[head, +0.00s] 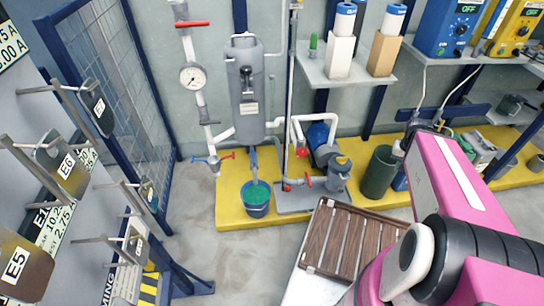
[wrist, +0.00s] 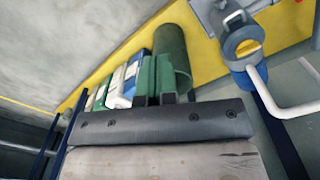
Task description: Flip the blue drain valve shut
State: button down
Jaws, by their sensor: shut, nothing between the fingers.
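A small blue lever (head: 203,160) shows in the head view on the pipework left of the grey tank (head: 245,85), near a red handle (head: 227,156). It looks roughly level, but it is too small to tell its exact setting. A grey-blue outlet pipe (head: 254,165) runs down from the tank toward a blue bucket (head: 256,205) of green liquid. My gripper (wrist: 155,92) shows in the wrist view with its fingers together and empty. It points toward the floor equipment, and the blue lever is not seen there. In the head view my arm hides the gripper.
A yellow platform (head: 228,200) carries the tank, a blue pump (head: 320,140) and a dark green bin (head: 380,172). A slatted wooden rack (head: 350,240) stands in front. Tags hang on hooks at left. Grey floor (head: 195,200) left of the platform is clear.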

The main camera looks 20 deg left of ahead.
jog(key=s+a+f+n+t+h, duration=0.1)
jog(key=a+f+n+t+h, duration=0.15)
jog(key=a, duration=0.85)
jog(key=s+a+f+n+t+h, duration=0.1)
jog(key=a+f+n+t+h, duration=0.15)
jog(key=a, duration=0.95)
jog(key=s+a+f+n+t+h, duration=0.1)
jog(key=s+a+f+n+h, duration=0.15)
jog(key=a, duration=0.85)
jog(key=s+a+f+n+t+y, duration=0.1)
jog(key=s+a+n+t+y, duration=0.2)
jog(key=s+a, duration=0.7)
jog(key=s+a+f+n+t+y, duration=0.1)
jog(key=s+a+n+t+y, duration=0.2)
jog(key=s+a, duration=0.8)
jog(key=a+n+t, duration=0.2)
jog(key=a+t, duration=0.2)
jog(key=a, duration=0.2)
send_near(253, 158)
jog(key=w+a, duration=0.1)
jog(key=a, duration=0.1)
jog(key=w+d, duration=0.1)
jog(key=w+d+f, duration=0.1)
jog(key=d, duration=0.1)
jog(key=shift+w+d+f, duration=0.1)
jog(key=shift+w+d, duration=0.1)
jog(key=shift+w, duration=0.15)
